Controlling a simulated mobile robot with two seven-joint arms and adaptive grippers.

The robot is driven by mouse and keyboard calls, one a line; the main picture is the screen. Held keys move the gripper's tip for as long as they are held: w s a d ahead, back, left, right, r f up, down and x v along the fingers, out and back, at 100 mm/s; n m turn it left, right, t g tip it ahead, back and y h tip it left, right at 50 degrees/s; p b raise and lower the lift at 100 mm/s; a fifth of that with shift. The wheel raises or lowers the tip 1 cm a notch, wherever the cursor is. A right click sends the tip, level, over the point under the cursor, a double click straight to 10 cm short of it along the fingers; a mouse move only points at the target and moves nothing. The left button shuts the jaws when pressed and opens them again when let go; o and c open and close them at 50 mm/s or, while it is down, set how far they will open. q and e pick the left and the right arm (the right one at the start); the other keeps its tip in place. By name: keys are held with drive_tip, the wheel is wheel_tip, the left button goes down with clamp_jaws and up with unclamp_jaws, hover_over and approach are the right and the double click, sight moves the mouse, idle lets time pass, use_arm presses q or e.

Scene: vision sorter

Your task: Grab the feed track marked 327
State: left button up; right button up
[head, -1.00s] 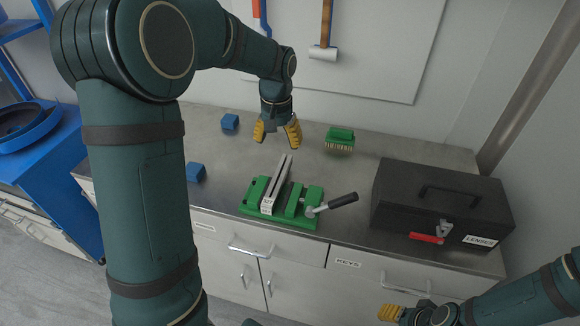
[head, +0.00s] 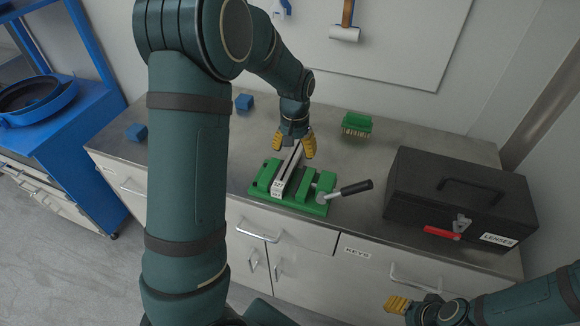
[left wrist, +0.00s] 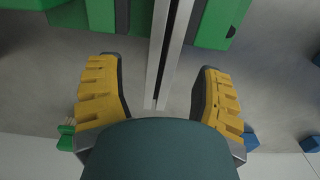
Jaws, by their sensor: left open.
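A pale grey feed track (head: 288,172) with a dark slot along its top sits clamped in a green vise (head: 263,181) on the metal bench. The label on its front end is too small to read. My left gripper (head: 294,146) is open, with its yellow fingers around the far end of the track. In the left wrist view, the track (left wrist: 168,60) runs between the two spread fingers (left wrist: 160,98), touching neither. My right gripper (head: 398,304) is low at the right, away from the bench top; its opening is unclear.
A black toolbox (head: 455,205) marked LENSES stands right of the vise, and the vise handle (head: 350,189) points toward it. A green brush (head: 357,124) lies behind. Blue blocks (head: 244,102) (head: 137,132) lie to the left. A board with hanging tools (head: 390,45) is on the wall.

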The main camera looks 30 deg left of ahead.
sight(294, 155)
use_arm(q)
wheel_tip(294, 155, down, 4)
drive_tip(key=shift+a+r+b, duration=0.1)
drive_tip(key=shift+r+b, duration=0.15)
drive_tip(key=shift+b, duration=0.05)
drive_tip(key=shift+s, duration=0.1)
clamp_jaws()
